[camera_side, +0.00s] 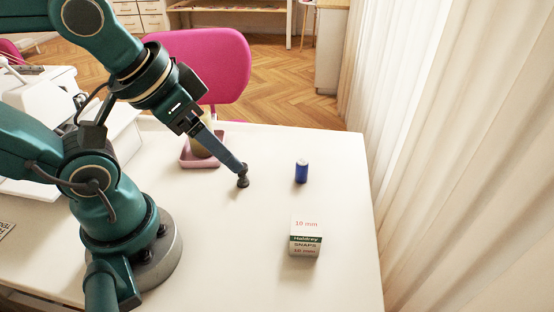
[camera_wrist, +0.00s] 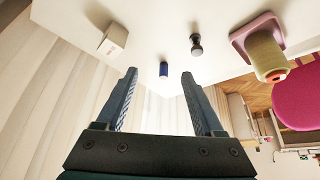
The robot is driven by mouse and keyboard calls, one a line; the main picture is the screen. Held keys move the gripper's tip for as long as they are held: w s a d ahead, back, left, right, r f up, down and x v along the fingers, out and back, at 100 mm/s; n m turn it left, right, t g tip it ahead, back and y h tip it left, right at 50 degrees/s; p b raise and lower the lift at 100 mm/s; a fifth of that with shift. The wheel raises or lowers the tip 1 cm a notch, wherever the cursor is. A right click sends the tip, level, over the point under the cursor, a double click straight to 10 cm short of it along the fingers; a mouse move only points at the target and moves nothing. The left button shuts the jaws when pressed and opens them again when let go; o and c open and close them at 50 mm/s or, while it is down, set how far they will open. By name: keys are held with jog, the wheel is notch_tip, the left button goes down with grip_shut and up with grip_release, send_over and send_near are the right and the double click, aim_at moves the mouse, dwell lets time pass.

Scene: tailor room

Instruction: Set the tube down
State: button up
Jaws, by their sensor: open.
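The tube, which I take to be the small blue cylinder with a pale top (camera_side: 301,172), stands upright on the white table (camera_side: 340,200). In the wrist view the tube (camera_wrist: 163,69) appears between the fingertips, but it is beyond them and not held. My gripper (camera_side: 239,166) is to the left of the tube in the side view, pointing down and to the right. In the wrist view its two fingers (camera_wrist: 159,76) are spread with nothing between them.
A dark knob-shaped object (camera_side: 243,180) stands by my fingertips in the side view; it also shows in the wrist view (camera_wrist: 196,46). A white and green snaps box (camera_side: 305,238) is in front of the tube. A pink tray (camera_side: 187,160) holds a thread cone (camera_wrist: 265,55).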

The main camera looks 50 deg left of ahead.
jog(key=g, duration=0.5)
send_over(242, 175)
jog(key=w+a, duration=0.1)
jog(key=shift+n, duration=0.4)
notch_tip(242, 175, down, 9)
jog(key=shift+r, duration=0.1)
jog(key=shift+s+a+f+g, duration=0.2)
jog(key=shift+f+g, duration=0.1)
jog(key=shift+f, duration=0.35)
jog(key=shift+d+f, duration=0.1)
jog(key=shift+f, duration=2.1)
grip_shut()
